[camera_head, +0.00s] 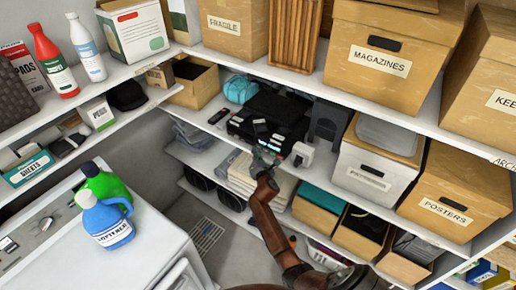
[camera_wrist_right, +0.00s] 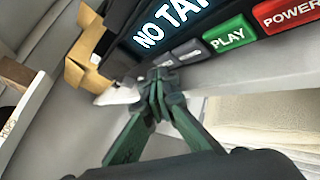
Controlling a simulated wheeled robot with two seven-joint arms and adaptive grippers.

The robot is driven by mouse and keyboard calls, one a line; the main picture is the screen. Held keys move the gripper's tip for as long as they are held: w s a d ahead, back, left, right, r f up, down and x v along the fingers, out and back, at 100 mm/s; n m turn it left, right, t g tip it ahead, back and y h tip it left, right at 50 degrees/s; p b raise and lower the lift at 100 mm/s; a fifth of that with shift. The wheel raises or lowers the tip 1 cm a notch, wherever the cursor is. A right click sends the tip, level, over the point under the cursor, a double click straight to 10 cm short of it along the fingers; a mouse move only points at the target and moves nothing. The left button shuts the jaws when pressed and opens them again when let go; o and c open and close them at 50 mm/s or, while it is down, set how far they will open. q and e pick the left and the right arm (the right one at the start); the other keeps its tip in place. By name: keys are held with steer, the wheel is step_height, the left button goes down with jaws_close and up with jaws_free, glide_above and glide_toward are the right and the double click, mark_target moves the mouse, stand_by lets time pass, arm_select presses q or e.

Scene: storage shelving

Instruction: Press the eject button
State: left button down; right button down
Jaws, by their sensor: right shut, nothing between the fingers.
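The black tape player (camera_head: 238,128) sits on the middle shelf in the head view. In the right wrist view its display (camera_wrist_right: 160,25) reads "NO TA", cut off by the frame edge. A green PLAY button (camera_wrist_right: 230,34), a red POWER button (camera_wrist_right: 287,12) and two grey buttons (camera_wrist_right: 186,50) line its front. I cannot read the grey buttons' labels, so I cannot tell which is eject. My right gripper (camera_wrist_right: 158,78) is shut and empty, its tips just in front of the left grey button; contact is unclear. It also shows in the head view (camera_head: 266,158). My left gripper is out of view.
A small white device (camera_head: 302,154) stands right of the player. Folded cloths (camera_head: 243,174) lie on the shelf below. The upper shelf with cardboard boxes (camera_head: 376,58) overhangs. A white appliance (camera_head: 150,240) with two detergent bottles stands at the left.

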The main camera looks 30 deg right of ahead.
steer(key=shift+s+a+r, duration=0.15)
steer(key=shift+s+a, duration=0.35)
steer(key=shift+a, duration=0.1)
steer(key=shift+s+a, duration=0.35)
steer(key=shift+a, duration=0.45)
steer(key=shift+s+a, duration=0.3)
steer(key=shift+a, duration=0.45)
steer(key=shift+s+a, duration=0.35)
steer(key=shift+a, duration=0.45)
